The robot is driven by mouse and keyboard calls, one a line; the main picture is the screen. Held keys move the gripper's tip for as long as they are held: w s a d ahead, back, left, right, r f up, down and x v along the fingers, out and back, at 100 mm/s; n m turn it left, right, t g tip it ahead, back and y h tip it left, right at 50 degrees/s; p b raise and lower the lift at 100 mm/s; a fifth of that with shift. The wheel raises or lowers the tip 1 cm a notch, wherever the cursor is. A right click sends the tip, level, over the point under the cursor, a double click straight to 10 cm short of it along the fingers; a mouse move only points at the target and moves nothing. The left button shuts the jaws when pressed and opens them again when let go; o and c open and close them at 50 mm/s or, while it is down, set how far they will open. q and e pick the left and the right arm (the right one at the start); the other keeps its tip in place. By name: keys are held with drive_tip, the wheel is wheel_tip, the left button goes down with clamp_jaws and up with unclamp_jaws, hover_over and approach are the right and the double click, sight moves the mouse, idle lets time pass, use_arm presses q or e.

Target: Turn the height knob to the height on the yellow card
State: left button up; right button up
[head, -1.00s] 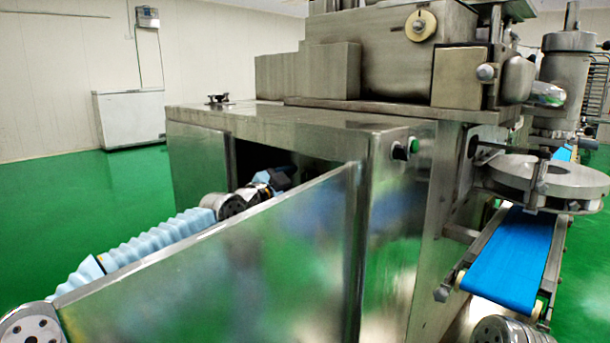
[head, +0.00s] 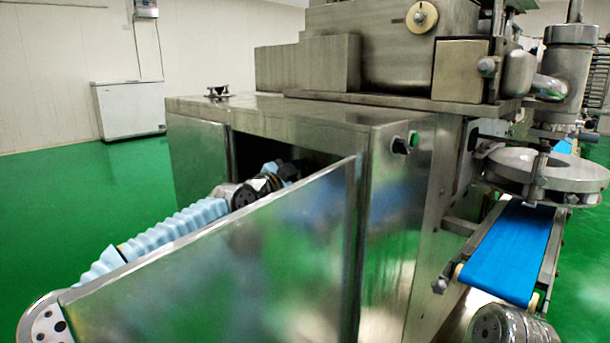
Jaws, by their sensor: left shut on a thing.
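My left arm reaches over the open steel door (head: 230,270) into the dark cabinet opening of the machine. My left gripper (head: 288,171) is small and dark at the opening, partly hidden behind the door's top edge. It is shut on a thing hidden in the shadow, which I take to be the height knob. I cannot make out the knob or its scale. No yellow card shows in this view. My right gripper is out of view; only a round link of my right arm shows at the bottom right.
The steel machine body (head: 395,250) carries a black knob (head: 399,146) and a green button (head: 414,139) on its front corner. A blue conveyor belt (head: 510,255) and a round steel disc (head: 540,168) stand at the right. Green floor is open at the left.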

use_arm(q)
drive_tip(key=n, duration=0.6)
drive_tip(key=shift+w+a+g, duration=0.1)
drive_tip(key=shift+g, duration=0.2)
drive_tip(key=n, duration=0.5)
idle(0.5)
drive_tip(key=o, duration=1)
drive_tip(key=shift+o, duration=0.2)
drive_tip(key=shift+r, duration=0.1)
drive_tip(key=shift+a, duration=0.1)
